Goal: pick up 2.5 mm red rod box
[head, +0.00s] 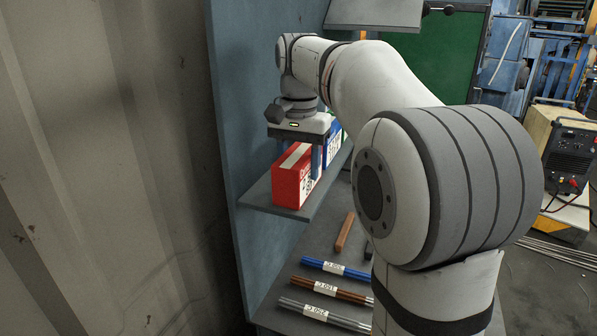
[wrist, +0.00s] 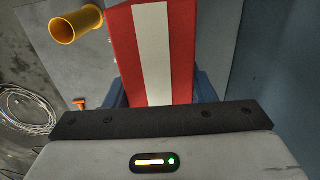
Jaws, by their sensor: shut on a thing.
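The red box (head: 292,187) with a white stripe along its top and white lettering on its side is at the shelf under the end of my arm. In the wrist view the red box (wrist: 125,45) fills the middle, its white stripe running away from me. My gripper (wrist: 160,90) has its two blue fingers on opposite sides of the box and is shut on it. In the head view my gripper (head: 310,160) is above the box, with one blue finger against its side. I cannot tell whether the box touches the shelf.
A blue box (head: 334,145) stands just behind the red one on the grey shelf (head: 275,207). A blue wall panel (head: 240,110) rises close on the left. Labelled blue, brown and grey rod bundles (head: 337,267) lie on the lower surface. A yellow tube (wrist: 76,25) shows beside the box.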

